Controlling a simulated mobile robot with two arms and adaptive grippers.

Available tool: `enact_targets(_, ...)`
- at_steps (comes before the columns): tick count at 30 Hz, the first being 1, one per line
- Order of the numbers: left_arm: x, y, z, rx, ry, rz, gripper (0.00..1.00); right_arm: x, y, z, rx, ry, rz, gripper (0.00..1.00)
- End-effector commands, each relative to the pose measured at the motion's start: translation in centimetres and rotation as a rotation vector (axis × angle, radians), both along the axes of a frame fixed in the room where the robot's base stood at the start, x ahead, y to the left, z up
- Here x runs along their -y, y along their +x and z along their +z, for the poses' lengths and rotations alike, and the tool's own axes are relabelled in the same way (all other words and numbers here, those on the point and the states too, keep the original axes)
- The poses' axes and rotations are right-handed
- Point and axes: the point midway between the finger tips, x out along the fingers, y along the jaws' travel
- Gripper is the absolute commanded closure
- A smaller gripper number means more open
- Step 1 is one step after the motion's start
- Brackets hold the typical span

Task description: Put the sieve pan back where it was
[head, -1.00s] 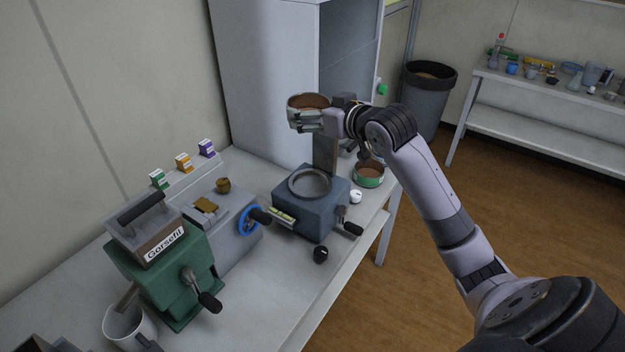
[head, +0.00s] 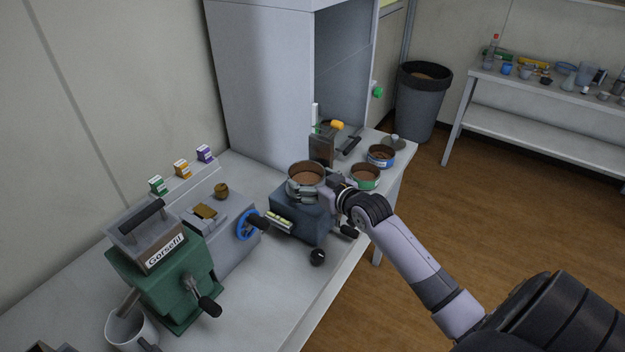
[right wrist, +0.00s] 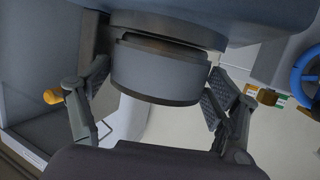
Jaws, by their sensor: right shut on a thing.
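The sieve pan (head: 307,171) is a round grey metal pan with brown soil inside. It sits level at the top of the blue-grey sieve machine (head: 298,219), over the place of its ring. My right gripper (head: 310,193) is shut on the pan's side from the front right. In the right wrist view, the pan (right wrist: 155,75) lies between the two fingers of the gripper (right wrist: 157,82), close against the machine's round ring (right wrist: 170,32). I cannot tell whether the pan rests fully in the ring. My left gripper is out of view.
A green-banded soil pan (head: 365,179) and a blue-banded one (head: 380,157) stand behind and right of the machine. A grey device with a blue wheel (head: 249,225) and a green Gorsefil machine (head: 165,270) stand left. A black knob (head: 317,257) lies in front.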

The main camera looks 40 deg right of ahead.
Motion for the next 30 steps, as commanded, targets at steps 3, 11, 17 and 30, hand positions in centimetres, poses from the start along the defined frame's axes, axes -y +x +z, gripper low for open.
enact_targets(3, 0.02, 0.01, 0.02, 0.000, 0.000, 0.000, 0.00, -0.01, 0.02, -0.08, 0.003, 0.000, 0.000, 0.62)
enact_targets(11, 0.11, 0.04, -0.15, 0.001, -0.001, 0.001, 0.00, -0.01, 0.02, -0.41, 0.002, 0.000, 0.000, 0.62)
enact_targets(17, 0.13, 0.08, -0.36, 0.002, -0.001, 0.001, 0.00, 0.01, 0.02, -1.02, 0.002, 0.000, 0.000, 0.62)
enact_targets(30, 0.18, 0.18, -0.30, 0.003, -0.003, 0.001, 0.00, 0.00, 0.01, -1.00, 0.001, 0.000, 0.000, 0.00)
